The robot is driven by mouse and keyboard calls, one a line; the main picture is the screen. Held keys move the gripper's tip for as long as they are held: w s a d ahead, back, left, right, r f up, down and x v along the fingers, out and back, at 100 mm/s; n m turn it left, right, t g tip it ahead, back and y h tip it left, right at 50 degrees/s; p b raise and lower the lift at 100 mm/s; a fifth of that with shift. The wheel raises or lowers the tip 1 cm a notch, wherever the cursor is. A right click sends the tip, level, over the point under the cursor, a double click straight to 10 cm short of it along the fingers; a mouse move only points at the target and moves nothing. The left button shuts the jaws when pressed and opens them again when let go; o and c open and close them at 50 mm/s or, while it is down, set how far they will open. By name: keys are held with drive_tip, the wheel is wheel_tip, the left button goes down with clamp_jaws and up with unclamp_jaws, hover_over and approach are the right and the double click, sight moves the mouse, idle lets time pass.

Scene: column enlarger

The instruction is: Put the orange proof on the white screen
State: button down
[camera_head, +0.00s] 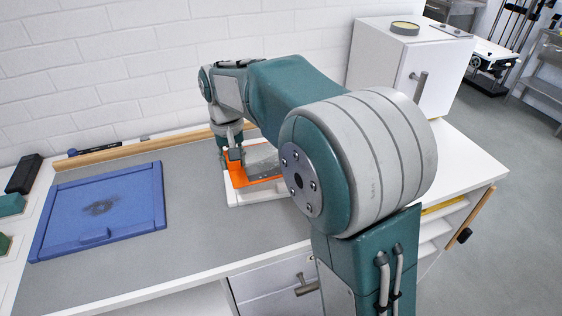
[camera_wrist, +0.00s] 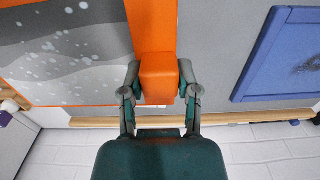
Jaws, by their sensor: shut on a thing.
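The orange proof (camera_head: 236,177) shows in the head view as an orange border with a speckled grey picture, partly hidden behind my arm. In the wrist view the orange proof (camera_wrist: 95,98) fills the upper left, with white spots on grey. My gripper (camera_wrist: 158,80) is shut on the proof's orange block-like grip, one finger on each side. In the head view my gripper (camera_head: 234,158) is at the proof's left end. The white screen (camera_head: 240,198) shows as a white edge beneath the proof. I cannot tell whether the two touch.
A blue framed panel (camera_head: 101,207) with a dark smudge lies on the grey worktop to the left. A wooden strip (camera_head: 135,151) runs along the back by the white brick wall. A white cabinet (camera_head: 390,70) stands at the back right. Bare worktop lies between panel and screen.

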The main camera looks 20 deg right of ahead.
drive_tip(key=w+d+f, duration=0.2)
drive_tip(key=w+f, duration=0.1)
drive_tip(key=w+d+f, duration=0.2)
drive_tip(key=w+f, duration=0.1)
drive_tip(key=w, duration=0.1)
drive_tip(key=w+d+f, duration=0.2)
drive_tip(key=w+f, duration=0.1)
drive_tip(key=w, duration=0.1)
drive_tip(key=shift+d, duration=0.3)
drive_tip(key=f, duration=0.4)
drive_tip(key=shift+w+a, duration=0.25)
drive_tip(key=shift+w, duration=0.15)
drive_tip(key=shift+d, duration=0.2)
drive_tip(key=shift+c, duration=1.7)
unclamp_jaws()
drive_tip(key=shift+d+f, duration=0.1)
drive_tip(key=shift+a, duration=0.2)
